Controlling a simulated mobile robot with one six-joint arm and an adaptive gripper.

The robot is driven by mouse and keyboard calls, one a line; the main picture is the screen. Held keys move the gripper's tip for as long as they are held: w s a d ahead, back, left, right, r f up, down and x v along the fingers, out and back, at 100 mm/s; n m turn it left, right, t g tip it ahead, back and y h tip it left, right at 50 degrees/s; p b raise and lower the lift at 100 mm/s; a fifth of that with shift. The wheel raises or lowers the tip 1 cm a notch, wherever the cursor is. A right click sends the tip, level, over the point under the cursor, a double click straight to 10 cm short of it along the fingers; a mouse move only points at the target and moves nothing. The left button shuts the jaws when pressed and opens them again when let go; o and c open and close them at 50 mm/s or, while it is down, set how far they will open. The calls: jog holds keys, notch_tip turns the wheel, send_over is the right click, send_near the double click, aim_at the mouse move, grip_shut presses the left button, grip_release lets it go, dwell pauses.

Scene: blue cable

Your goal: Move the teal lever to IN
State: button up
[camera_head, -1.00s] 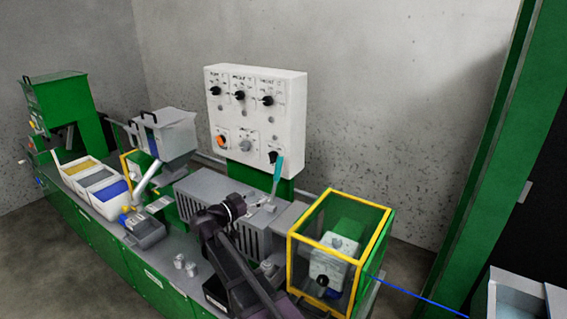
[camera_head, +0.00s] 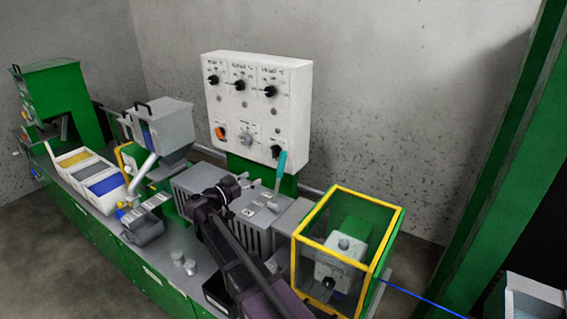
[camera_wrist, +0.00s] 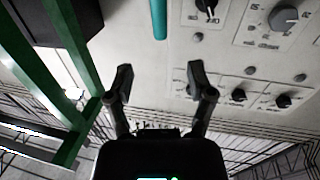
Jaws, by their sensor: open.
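The teal lever (camera_head: 280,168) stands upright, leaning slightly right, on the grey machine housing in front of the white control panel. In the wrist view the teal lever (camera_wrist: 159,18) shows at the top centre, beyond my fingertips and roughly in line with the gap between them. My gripper (camera_wrist: 160,78) is open and empty, its two dark fingers apart. In the head view my gripper (camera_head: 250,183) is left of the lever, apart from it as far as I can tell. Labels near the lever's base are too small to read.
The white control panel (camera_head: 258,104) with black knobs stands behind the lever. A yellow-framed guard box (camera_head: 345,240) stands to the right, with a blue cable (camera_head: 425,299) running from its side. A grey hopper (camera_head: 163,128) and bins (camera_head: 104,186) are to the left.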

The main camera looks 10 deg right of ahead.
aim_at(279, 164)
jog(key=shift+x, duration=7.05)
jog(key=shift+f, duration=0.1)
grip_shut()
